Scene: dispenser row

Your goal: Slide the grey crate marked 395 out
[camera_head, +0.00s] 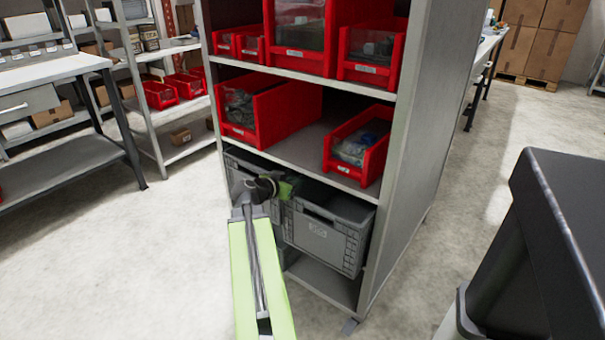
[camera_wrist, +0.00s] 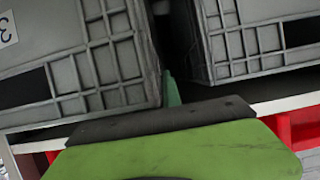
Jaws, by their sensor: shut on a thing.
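Two grey crates stand side by side in the lower bay of the rack. The right crate (camera_head: 322,236) has a pale label on its front, too small to read in the head view. In the wrist view this crate (camera_wrist: 100,62) is at left, and its cut-off label shows a "3". The left crate (camera_head: 236,168) is partly hidden by my arm; in the wrist view it is the crate at right (camera_wrist: 258,42). My gripper (camera_head: 276,187) is shut at the right crate's near left corner. One green finger (camera_wrist: 172,90) shows in the gap between the crates; the other is hidden.
Red bins (camera_head: 361,146) fill the shelves above. The rack's grey side panel (camera_head: 420,130) stands right of the crates. A black-topped object (camera_head: 560,220) is at far right. The floor (camera_head: 150,250) at left is clear.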

